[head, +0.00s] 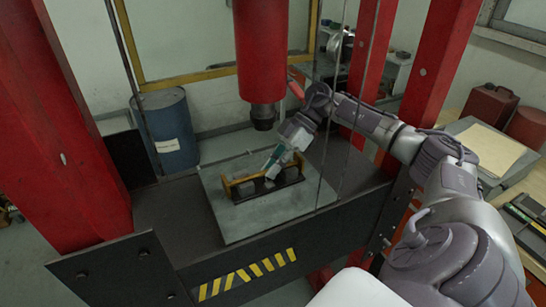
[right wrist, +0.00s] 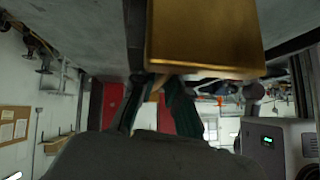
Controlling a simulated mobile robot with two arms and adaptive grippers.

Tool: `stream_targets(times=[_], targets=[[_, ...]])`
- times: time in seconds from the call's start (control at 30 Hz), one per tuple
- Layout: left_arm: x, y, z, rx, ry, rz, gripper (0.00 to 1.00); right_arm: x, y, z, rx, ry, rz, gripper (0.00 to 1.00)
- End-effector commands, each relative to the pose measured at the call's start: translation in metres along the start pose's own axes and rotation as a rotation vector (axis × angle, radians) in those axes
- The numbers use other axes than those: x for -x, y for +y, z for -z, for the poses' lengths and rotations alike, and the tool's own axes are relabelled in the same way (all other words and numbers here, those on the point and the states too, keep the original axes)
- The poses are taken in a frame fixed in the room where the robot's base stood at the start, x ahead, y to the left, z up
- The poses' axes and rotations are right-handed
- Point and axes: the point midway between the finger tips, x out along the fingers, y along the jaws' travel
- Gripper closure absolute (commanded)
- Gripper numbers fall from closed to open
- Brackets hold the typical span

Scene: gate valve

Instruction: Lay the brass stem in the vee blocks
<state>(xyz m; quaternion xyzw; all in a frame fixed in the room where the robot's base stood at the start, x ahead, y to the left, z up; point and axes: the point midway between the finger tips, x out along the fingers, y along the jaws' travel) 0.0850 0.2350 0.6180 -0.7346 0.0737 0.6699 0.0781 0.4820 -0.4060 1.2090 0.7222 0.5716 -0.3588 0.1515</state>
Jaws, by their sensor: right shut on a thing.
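In the right wrist view a large brass-coloured piece (right wrist: 205,38) fills the top middle, close to the teal fingers (right wrist: 160,100); the grip itself is partly hidden. My left gripper is out of view.
The red press ram (head: 262,50) hangs just above and behind the work. Red columns (head: 50,120) flank the bed, and thin cables run down in front. The grey plate (head: 235,222) has bare room at the front. A blue drum (head: 168,135) stands behind.

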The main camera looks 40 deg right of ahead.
Motion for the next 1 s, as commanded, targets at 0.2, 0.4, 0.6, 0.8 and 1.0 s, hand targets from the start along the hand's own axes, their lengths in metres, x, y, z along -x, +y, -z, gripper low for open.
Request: stream_targets(times=[0.2, 0.4, 0.6, 0.8, 1.0], targets=[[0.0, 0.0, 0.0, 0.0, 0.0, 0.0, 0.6, -0.002, -0.001, -0.003, -0.003, -0.006, 0.004, 0.76], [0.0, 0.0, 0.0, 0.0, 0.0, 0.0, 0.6, -0.002, 0.0, -0.002, -0.002, -0.004, 0.003, 0.57], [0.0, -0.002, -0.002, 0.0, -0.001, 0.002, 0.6, -0.001, 0.0, -0.003, -0.003, -0.006, 0.003, 0.57], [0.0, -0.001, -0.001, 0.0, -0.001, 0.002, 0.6, 0.019, 0.001, -0.002, -0.003, -0.006, -0.001, 0.57], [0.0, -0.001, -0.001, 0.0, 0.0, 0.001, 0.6, 0.062, 0.001, -0.001, -0.003, -0.003, -0.002, 0.57]])
